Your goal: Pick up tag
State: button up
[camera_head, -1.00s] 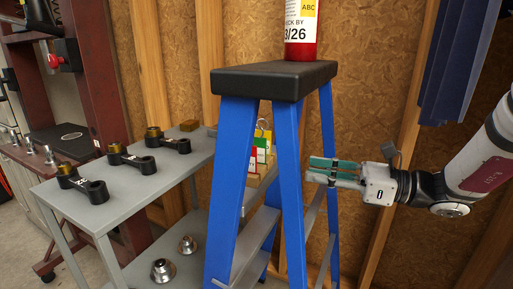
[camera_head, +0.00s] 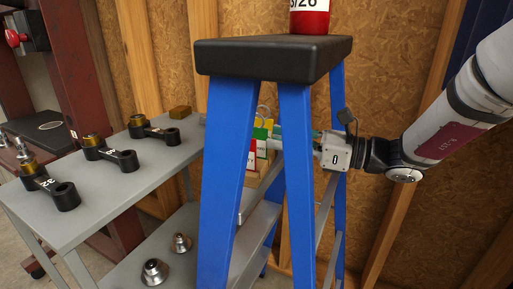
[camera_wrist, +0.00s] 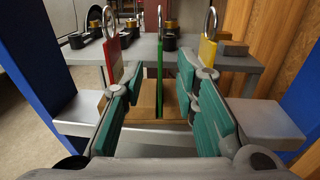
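Several upright tags with metal rings stand in a wooden holder (camera_wrist: 147,98). In the wrist view a red tag (camera_wrist: 113,50) is at left, a green tag (camera_wrist: 160,72) in the middle and a yellow tag (camera_wrist: 207,52) at right. My gripper (camera_wrist: 155,90) is open, with its teal finger pads to either side of the green tag's line; no contact shows. In the head view my gripper reaches in behind the blue ladder leg, which hides its fingertips. There the red tag (camera_head: 251,156) and green tag (camera_head: 261,135) show partly between the ladder legs.
A blue stepladder (camera_head: 222,170) with a black top (camera_head: 270,58) stands close in front of the tags and my gripper. A red canister (camera_head: 310,20) stands on it. The grey cart (camera_head: 120,185) holds black link arms (camera_head: 110,155). A wooden wall is behind.

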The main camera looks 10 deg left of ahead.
aim_at(256, 136)
jog(key=shift+b+x, duration=1.05)
jog(key=shift+x, duration=1.95)
jog(key=shift+c, duration=0.4)
grip_shut()
